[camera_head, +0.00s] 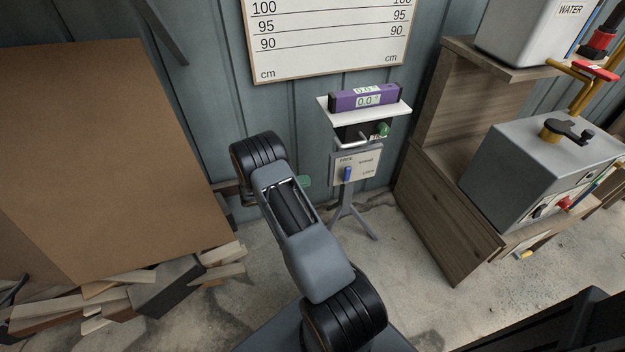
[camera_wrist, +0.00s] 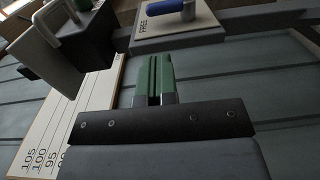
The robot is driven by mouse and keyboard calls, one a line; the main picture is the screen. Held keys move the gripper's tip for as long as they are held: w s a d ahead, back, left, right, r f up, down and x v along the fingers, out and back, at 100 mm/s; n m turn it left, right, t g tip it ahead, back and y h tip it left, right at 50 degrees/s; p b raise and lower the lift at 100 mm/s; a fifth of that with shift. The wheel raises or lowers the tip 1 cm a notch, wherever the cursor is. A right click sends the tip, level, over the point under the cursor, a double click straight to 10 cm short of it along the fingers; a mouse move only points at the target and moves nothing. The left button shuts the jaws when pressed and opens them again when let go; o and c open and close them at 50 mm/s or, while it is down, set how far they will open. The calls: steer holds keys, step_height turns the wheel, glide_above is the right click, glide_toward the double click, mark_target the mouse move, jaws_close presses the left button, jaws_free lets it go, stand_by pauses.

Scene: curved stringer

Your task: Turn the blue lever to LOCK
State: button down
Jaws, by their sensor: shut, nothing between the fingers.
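The blue lever (camera_head: 347,174) is on a grey panel (camera_head: 371,161) on a stand, just below the word FREE and left of a small label at the lower right that looks like LOCK. In the wrist view the blue lever (camera_wrist: 174,7) shows at the top edge, partly cut off, beside the word FREE. My gripper (camera_head: 305,182) is left of the panel in the head view, mostly hidden behind my arm, with a green fingertip showing. In the wrist view my gripper (camera_wrist: 153,80) has its green fingers together and empty, apart from the lever.
A purple digital level (camera_head: 366,97) lies on a white shelf (camera_head: 324,108) above the panel. A green knob (camera_head: 383,129) and a metal handle are under that shelf. A wooden cabinet (camera_head: 440,215) stands to the right. A large brown board (camera_head: 100,150) and scrap wood are left.

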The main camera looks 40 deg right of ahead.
mark_target(341, 171)
steer(key=b+x, duration=0.1)
steer(key=x, duration=1)
steer(key=shift+s+d, duration=0.15)
steer(key=shift+d, duration=0.1)
steer(key=shift+s+d, duration=0.1)
steer(key=shift+d, duration=0.15)
steer(key=shift+s+d+r+b, duration=0.25)
steer(key=shift+d+b, duration=0.4)
steer(key=shift+b, duration=0.4)
steer(key=shift+r, duration=0.1)
steer(key=shift+a, duration=0.1)
steer(key=w+a+r+p, duration=0.1)
steer(key=w+a+r, duration=0.1)
steer(key=a, duration=0.4)
steer(key=w+a+r+p, duration=0.1)
steer(key=w+a+r, duration=0.1)
steer(key=a, duration=0.4)
steer(key=shift+w+r, duration=0.15)
steer(key=shift+w, duration=0.35)
steer(key=shift+a, duration=0.1)
